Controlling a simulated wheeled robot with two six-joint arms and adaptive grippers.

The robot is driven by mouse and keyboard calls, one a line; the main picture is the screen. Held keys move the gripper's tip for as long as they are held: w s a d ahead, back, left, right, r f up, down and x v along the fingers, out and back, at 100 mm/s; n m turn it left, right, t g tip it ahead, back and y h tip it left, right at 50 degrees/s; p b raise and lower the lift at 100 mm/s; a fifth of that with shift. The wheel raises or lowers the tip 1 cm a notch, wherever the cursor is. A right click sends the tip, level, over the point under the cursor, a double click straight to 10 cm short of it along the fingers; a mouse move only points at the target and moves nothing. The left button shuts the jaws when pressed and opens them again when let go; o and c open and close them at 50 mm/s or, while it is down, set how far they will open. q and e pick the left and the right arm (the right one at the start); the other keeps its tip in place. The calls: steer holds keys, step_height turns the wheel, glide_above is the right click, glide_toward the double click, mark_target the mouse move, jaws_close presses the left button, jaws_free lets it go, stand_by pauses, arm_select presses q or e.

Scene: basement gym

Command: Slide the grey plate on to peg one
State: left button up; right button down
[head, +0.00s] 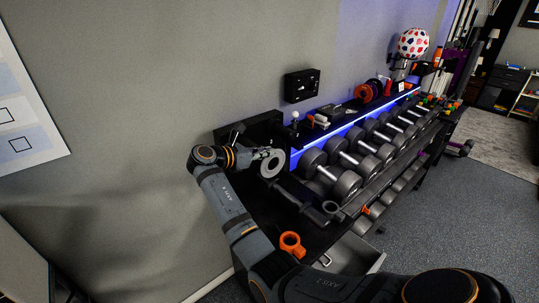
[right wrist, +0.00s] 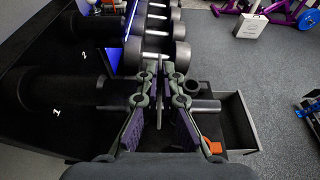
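The grey plate (head: 272,163), a disc with a centre hole, is at the tip of my right gripper (head: 262,155) in the head view. It is held up in front of the black box-like rack (head: 255,128). In the right wrist view the plate (right wrist: 160,67) looks thin and edge-on between the fingertips, and the gripper is shut on it. A thick dark horizontal peg (right wrist: 60,92) sticks out from the rack's back panel at the left, apart from the plate. My left gripper is not in view.
Several dumbbells (head: 330,175) line the rack at the right. An orange collar (head: 291,243) and an open drawer (head: 352,256) are at the near end. A black wall box (head: 302,85) hangs above. Grey floor (head: 450,225) at the right is clear.

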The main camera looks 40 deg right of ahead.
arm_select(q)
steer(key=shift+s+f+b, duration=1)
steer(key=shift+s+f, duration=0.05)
arm_select(e)
steer(key=w, duration=0.6)
steer(key=shift+a+r, duration=0.15)
steer(key=shift+a, duration=0.25)
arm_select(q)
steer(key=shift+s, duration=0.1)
arm_select(e)
steer(key=shift+w, duration=0.1)
